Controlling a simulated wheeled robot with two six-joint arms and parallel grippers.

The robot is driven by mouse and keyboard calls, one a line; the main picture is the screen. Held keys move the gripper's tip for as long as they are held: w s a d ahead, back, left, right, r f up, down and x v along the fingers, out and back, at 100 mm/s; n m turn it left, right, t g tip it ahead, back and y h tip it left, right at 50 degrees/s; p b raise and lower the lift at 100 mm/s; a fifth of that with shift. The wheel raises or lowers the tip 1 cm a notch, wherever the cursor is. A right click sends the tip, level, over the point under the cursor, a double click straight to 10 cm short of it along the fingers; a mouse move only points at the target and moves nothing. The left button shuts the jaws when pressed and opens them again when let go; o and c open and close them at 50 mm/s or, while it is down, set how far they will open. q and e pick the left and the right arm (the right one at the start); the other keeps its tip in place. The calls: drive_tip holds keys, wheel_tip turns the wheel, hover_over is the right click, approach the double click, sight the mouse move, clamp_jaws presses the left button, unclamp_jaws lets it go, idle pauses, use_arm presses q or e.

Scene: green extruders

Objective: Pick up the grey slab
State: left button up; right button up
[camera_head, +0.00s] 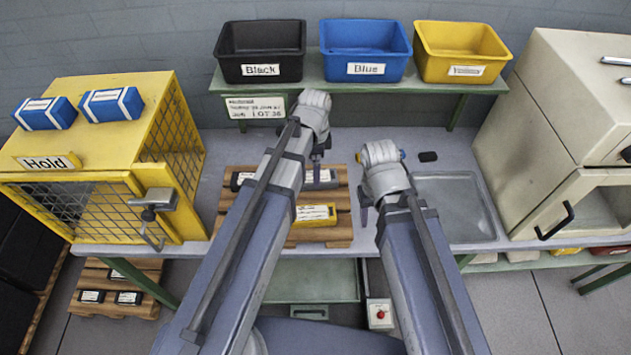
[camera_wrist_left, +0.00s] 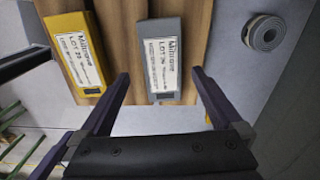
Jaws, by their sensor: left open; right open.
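The grey slab (camera_wrist_left: 163,55) has a white printed label and lies on a wooden pallet (camera_wrist_left: 125,30) in the left wrist view. A yellow slab (camera_wrist_left: 82,52) lies beside it on the left. In the head view the grey slab (camera_head: 322,178) is partly hidden by my left arm, and the yellow slab (camera_head: 314,214) is nearer. My left gripper (camera_wrist_left: 160,82) is open and empty, its fingers framing the grey slab's near end in the picture; the height gap is unclear. My right gripper (camera_head: 368,190) is open, to the right of the pallet, with no thing visible in it.
A dark slab (camera_head: 240,180) lies at the pallet's left. A grey roll (camera_wrist_left: 264,33) lies off the pallet. A yellow cage (camera_head: 105,160) stands left, a shallow metal tray (camera_head: 455,210) right. Black, blue and yellow bins (camera_head: 365,50) stand on the rear shelf.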

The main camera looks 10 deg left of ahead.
use_arm(q)
drive_tip(key=f+b, duration=0.3)
drive_tip(key=f, duration=0.1)
drive_tip(key=shift+w+f, duration=0.15)
drive_tip(key=shift+w, duration=0.05)
clamp_jaws()
idle(0.7)
